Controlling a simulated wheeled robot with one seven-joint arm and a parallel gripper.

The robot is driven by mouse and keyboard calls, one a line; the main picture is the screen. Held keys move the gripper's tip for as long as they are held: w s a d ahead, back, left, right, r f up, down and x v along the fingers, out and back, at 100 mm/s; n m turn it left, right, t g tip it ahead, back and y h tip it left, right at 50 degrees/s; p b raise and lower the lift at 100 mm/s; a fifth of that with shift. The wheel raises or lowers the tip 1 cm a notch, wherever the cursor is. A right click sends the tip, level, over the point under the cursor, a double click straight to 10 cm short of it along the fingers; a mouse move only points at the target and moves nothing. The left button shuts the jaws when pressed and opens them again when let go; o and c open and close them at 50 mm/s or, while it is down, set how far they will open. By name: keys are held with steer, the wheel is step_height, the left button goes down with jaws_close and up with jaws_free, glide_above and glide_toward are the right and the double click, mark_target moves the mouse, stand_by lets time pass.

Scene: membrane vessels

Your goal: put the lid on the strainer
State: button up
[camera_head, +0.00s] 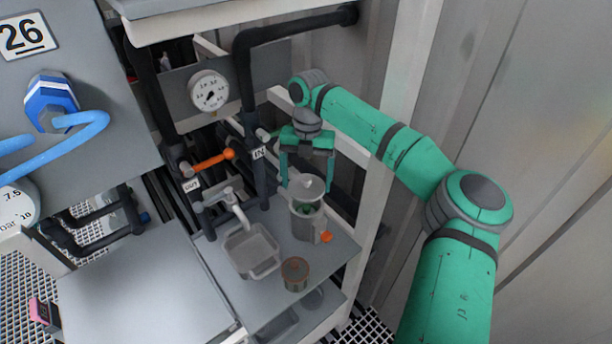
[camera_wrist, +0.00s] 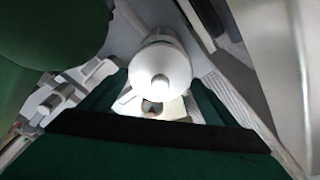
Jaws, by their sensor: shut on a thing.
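My gripper (camera_head: 307,184) points down over the bench, its two green fingers on either side of the pale round lid (camera_head: 315,187), and is shut on it. The lid has a small knob on top and looks tilted. It also shows in the wrist view (camera_wrist: 160,57), with the knob towards the camera. The strainer (camera_head: 303,229) is a grey cylindrical vessel on the bench, directly below the lid. Its mouth is partly uncovered and something green shows inside. The lid appears above the rim; whether it touches the rim I cannot tell.
An orange part (camera_head: 326,237) sits at the strainer's right side. A grey square basin (camera_head: 251,252) stands under a tap (camera_head: 233,205) to the left. A brownish round jar (camera_head: 295,273) stands in front. Dark pipes and a gauge (camera_head: 209,91) are behind; a pale frame post is to the right.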

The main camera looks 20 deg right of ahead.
mark_target(307, 177)
steer(key=shift+f, duration=2.9)
steer(key=shift+f, duration=0.25)
steer(key=o, duration=1.2)
steer(key=shift+c, duration=0.2)
steer(key=shift+s, duration=0.1)
steer(key=r, duration=0.7)
steer(key=w+r, duration=0.1)
steer(key=r, duration=0.2)
steer(key=shift+w+d+r, duration=0.1)
steer(key=shift+d+r, duration=0.15)
steer(key=shift+r, duration=0.1)
